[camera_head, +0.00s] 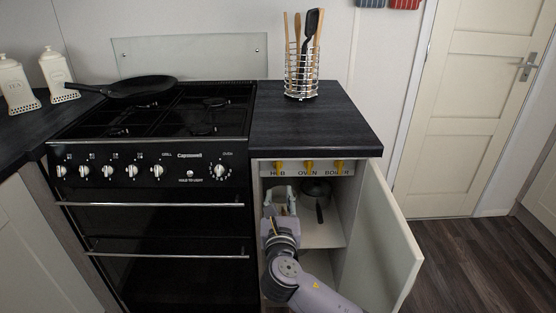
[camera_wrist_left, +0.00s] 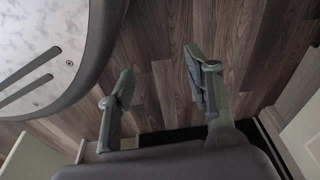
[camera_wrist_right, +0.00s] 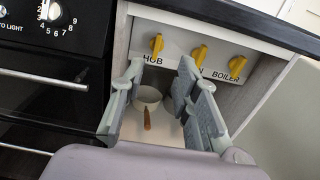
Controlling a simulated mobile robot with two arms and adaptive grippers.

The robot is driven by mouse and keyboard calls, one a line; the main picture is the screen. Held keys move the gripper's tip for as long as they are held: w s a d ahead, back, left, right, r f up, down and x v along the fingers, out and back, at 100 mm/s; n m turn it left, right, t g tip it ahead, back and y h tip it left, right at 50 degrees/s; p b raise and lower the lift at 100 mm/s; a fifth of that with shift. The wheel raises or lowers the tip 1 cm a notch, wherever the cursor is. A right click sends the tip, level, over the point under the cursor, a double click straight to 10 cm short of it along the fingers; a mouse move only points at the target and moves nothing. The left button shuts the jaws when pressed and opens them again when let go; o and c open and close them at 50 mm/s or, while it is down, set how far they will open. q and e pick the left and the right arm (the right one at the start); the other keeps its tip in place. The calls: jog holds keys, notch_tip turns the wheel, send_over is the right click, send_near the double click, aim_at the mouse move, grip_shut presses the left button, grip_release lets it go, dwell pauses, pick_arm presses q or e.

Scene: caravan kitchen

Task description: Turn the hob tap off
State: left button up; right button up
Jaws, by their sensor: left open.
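The yellow hob tap (camera_head: 279,166) is the leftmost of three taps on a white panel above the open cupboard; it also shows in the right wrist view (camera_wrist_right: 156,45), above the "HOB" label. Its handle looks roughly upright. My right gripper (camera_head: 281,194) is in front of the cupboard opening, a little below the hob tap. In the right wrist view the fingers (camera_wrist_right: 161,72) are spread and empty, with the tap beyond and between them, apart from it. My left gripper (camera_wrist_left: 158,65) is open and empty over the floor, seen only in the left wrist view.
The oven tap (camera_head: 309,166) and boiler tap (camera_head: 339,166) sit close to the right. The cupboard door (camera_head: 385,240) stands open on the right. A saucepan (camera_head: 316,190) is on the shelf inside. The black cooker (camera_head: 150,190) borders the left; the worktop (camera_head: 310,130) overhangs above.

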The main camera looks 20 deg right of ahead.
jog(key=b, duration=0.1)
send_near(278, 162)
jog(key=b+x, duration=0.2)
jog(key=x, duration=0.6)
jog(key=shift+w, duration=0.15)
pick_arm(q)
jog(key=w+r, duration=0.5)
jog(key=r, duration=0.4)
jog(key=shift+d+r+t, duration=0.3)
jog(key=shift+t, duration=0.1)
pick_arm(e)
jog(key=shift+w+d, duration=0.25)
jog(key=shift+w, duration=0.35)
grip_shut()
